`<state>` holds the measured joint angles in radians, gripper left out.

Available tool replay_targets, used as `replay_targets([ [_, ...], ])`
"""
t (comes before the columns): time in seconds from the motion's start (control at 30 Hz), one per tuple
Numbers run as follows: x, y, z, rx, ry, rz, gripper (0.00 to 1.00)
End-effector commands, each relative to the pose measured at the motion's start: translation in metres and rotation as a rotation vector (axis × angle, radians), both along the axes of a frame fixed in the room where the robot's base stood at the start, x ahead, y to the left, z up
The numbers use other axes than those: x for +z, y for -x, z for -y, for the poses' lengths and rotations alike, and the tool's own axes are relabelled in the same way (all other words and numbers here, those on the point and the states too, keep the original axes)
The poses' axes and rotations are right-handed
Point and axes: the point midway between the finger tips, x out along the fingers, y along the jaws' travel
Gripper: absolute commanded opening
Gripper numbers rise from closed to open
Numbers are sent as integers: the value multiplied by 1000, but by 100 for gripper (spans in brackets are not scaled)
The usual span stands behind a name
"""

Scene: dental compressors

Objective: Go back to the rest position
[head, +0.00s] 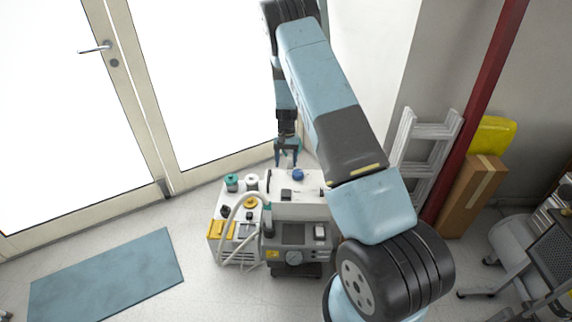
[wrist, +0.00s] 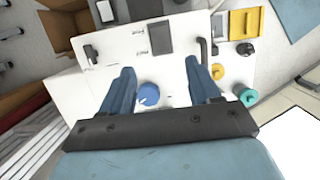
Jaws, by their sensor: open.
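My gripper (head: 287,160) hangs from my blue and grey arm, over the back part of the dental compressor unit (head: 300,210). In the wrist view my gripper (wrist: 162,82) has its two blue fingers wide apart with nothing between them that it holds. A blue round knob (head: 298,174) on the unit's white top is close to the gripper. In the wrist view the blue knob (wrist: 149,94) shows between the fingers, below them on the white top. I cannot tell how high the fingers are above it.
A second white unit with a yellow knob (head: 251,202) and teal-capped parts (head: 232,182) stands left. A blue mat (head: 108,278) lies on the floor. A white ladder (head: 428,150), a red post (head: 476,110) and a cardboard box (head: 468,198) are right. Glass doors (head: 200,90) stand behind.

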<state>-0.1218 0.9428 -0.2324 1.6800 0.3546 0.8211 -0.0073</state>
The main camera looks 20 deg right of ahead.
Motion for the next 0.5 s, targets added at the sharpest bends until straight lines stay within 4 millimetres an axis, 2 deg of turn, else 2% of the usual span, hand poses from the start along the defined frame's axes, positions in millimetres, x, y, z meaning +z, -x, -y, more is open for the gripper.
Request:
replay_targets([
  [0.33, 1, 0, 0, 0, 0, 2, 62],
  [0.43, 13, -1, -1, 2, -3, 12, 62],
  [0.5, 29, -1, -2, 5, -8, 26, 62],
])
